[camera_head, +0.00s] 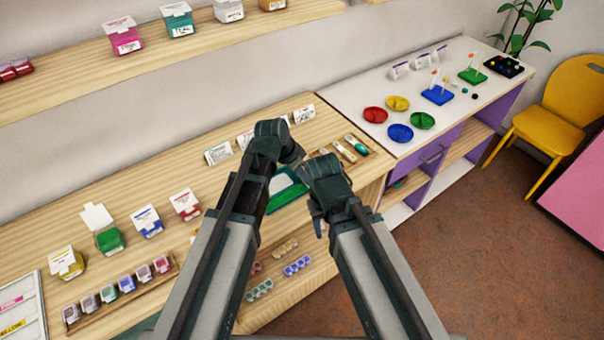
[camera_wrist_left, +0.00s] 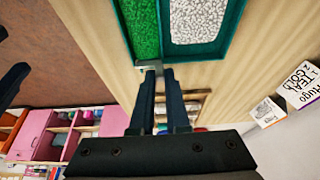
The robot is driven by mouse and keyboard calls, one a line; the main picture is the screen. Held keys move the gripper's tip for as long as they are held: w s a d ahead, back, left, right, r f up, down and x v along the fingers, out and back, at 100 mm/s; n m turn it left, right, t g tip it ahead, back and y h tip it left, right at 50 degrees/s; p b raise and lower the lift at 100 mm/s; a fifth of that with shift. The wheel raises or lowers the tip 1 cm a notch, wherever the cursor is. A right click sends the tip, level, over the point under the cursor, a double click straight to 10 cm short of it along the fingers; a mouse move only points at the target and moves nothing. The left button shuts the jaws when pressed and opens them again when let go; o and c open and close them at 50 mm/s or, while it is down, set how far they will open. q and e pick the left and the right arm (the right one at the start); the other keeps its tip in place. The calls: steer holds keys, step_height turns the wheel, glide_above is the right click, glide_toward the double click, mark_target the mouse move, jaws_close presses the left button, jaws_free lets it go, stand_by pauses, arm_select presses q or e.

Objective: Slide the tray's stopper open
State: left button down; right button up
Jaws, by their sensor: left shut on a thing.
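The tray (camera_wrist_left: 190,53) has a teal rim and shows in the left wrist view with green beads (camera_wrist_left: 140,28) in one compartment and white beads (camera_wrist_left: 195,20) in another. In the head view a green part of the tray (camera_head: 287,188) shows between my arms. A small grey stopper (camera_wrist_left: 149,65) sits at the tray's edge by the green compartment. My left gripper (camera_wrist_left: 158,70) is shut on the stopper. In the head view my left gripper (camera_head: 293,155) is partly hidden by its wrist. My right gripper (camera_head: 319,222) is beside the tray, its fingers mostly hidden.
Label cards (camera_head: 218,153) and small tools (camera_head: 345,152) stand on the wooden shelf near the tray. A white counter (camera_head: 375,135) with coloured dishes is at the right. Small boxes (camera_head: 147,221) are at the left.

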mark_target(296, 178)
arm_select(q)
steer(key=shift+w+a, duration=0.45)
steer(key=shift+w, duration=0.2)
steer(key=shift+w+a, duration=0.45)
steer(key=shift+w, duration=0.15)
steer(key=c, duration=0.9)
jaws_free()
steer(key=shift+s+r, duration=0.1)
steer(key=p+v, duration=1.2)
steer(key=v, duration=0.1)
steer(key=shift+r+p, duration=0.35)
steer(key=shift+p, duration=0.05)
